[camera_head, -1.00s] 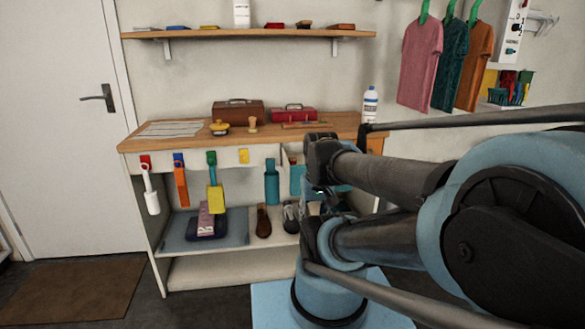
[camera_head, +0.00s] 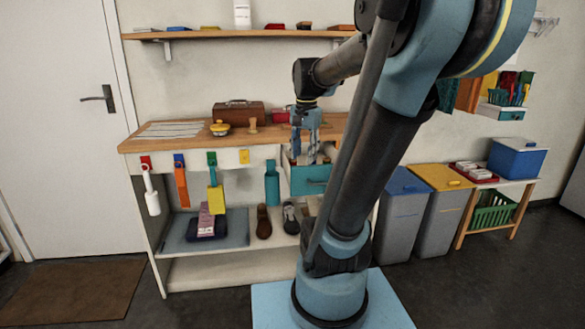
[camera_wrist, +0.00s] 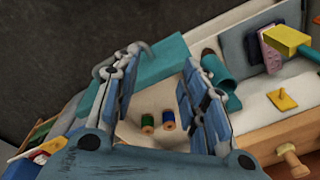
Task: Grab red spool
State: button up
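My gripper (camera_head: 305,158) points down over the open teal-fronted drawer (camera_head: 312,187) under the workbench. In the wrist view my gripper (camera_wrist: 166,62) is open, its two blue jointed fingers spread apart with nothing between them. The drawer's pale floor (camera_wrist: 150,103) shows between the fingers. A green spool (camera_wrist: 147,122) and a blue spool (camera_wrist: 168,120) stand side by side there, below and apart from the fingers. I cannot make out a red spool in either view; the fingers and palm hide part of the drawer.
The wooden worktop (camera_head: 175,142) holds a brown toolbox (camera_head: 238,113) and a yellow-black item (camera_head: 220,128). A teal bottle-shaped item (camera_head: 272,182) hangs close left of the drawer. Grey bins with blue (camera_head: 405,182) and yellow (camera_head: 440,178) lids stand at the right.

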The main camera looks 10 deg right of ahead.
jog(key=w+r+m+g, duration=0.1)
jog(key=w+r+m, duration=0.3)
jog(key=w, duration=0.7)
jog(key=w+r+m, duration=0.3)
jog(key=w+m, duration=0.3)
jog(key=w, duration=0.5)
jog(key=shift+s+f, duration=0.15)
jog(key=shift+f, duration=4.3)
jog(key=shift+s+f, duration=0.15)
jog(key=shift+f, duration=4.25)
jog(key=c, duration=0.7)
